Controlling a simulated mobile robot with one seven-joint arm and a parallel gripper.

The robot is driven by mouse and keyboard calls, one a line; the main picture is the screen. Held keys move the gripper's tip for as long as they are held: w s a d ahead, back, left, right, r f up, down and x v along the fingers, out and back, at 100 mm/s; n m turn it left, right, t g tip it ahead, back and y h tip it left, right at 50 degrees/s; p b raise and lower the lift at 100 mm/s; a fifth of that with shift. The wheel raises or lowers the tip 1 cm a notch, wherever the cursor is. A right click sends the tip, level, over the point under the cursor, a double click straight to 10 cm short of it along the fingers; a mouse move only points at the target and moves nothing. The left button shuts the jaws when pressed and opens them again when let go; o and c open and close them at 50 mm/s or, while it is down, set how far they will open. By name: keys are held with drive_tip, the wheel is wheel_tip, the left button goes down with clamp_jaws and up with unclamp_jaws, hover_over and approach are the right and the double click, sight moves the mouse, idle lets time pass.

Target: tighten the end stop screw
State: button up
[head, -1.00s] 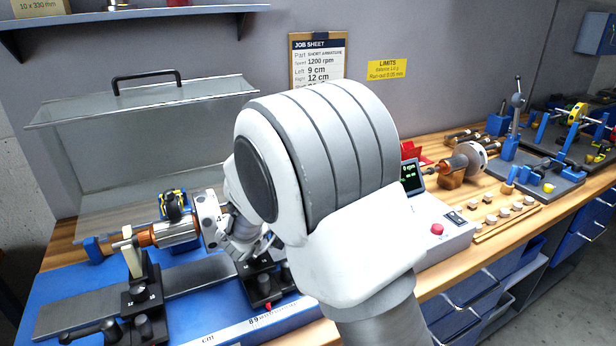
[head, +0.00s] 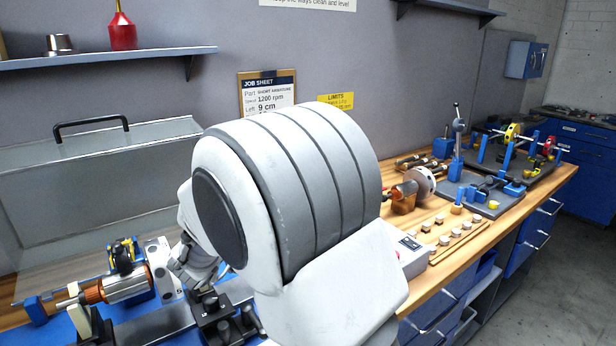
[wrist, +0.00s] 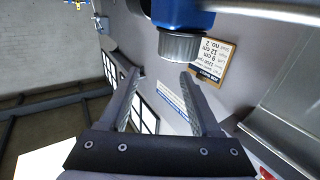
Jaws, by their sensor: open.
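In the wrist view, a grey knurled screw head (wrist: 181,47) on a blue block (wrist: 184,16) is at the top, just beyond my fingertips and a little right of the midline between them. It looks like the end stop screw. My gripper (wrist: 160,75) is open, with nothing between its fingers. The screw head is near the right fingertip; I cannot tell whether they touch. In the head view my own arm covers the middle, and I cannot make out the fingers or the screw there.
In the head view, a rotor with copper windings (head: 124,284) lies on the balancing machine at the lower left. A clear guard with a black handle (head: 91,124) stands behind it. Small weights, another rotor (head: 424,183) and fixtures stand on the bench at right. The job sheet (head: 267,97) hangs behind.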

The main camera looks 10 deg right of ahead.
drive_tip(key=s+d+r+p, duration=0.1)
drive_tip(key=s+d+r, duration=0.3)
drive_tip(key=d, duration=0.6)
wheel_tip(320, 180, up, 2)
drive_tip(key=shift+r, duration=0.1)
drive_tip(key=s+a+r+n+g+y+p, duration=0.2)
drive_tip(key=s+a+r+n+y+p, duration=0.15)
drive_tip(key=s+a+n+y, duration=0.6)
drive_tip(key=s+d+f+m+g+p, duration=0.1)
drive_tip(key=s+d+f+g, duration=0.1)
drive_tip(key=s, duration=0.8)
drive_tip(key=s+d+f+m+g+p, duration=0.1)
drive_tip(key=s+d+f+g, duration=0.2)
drive_tip(key=s, duration=0.7)
drive_tip(key=d+g, duration=0.2)
drive_tip(key=d, duration=0.1)
drive_tip(key=shift+f+m, duration=0.25)
drive_tip(key=shift+m, duration=0.1)
drive_tip(key=shift+y, duration=0.25)
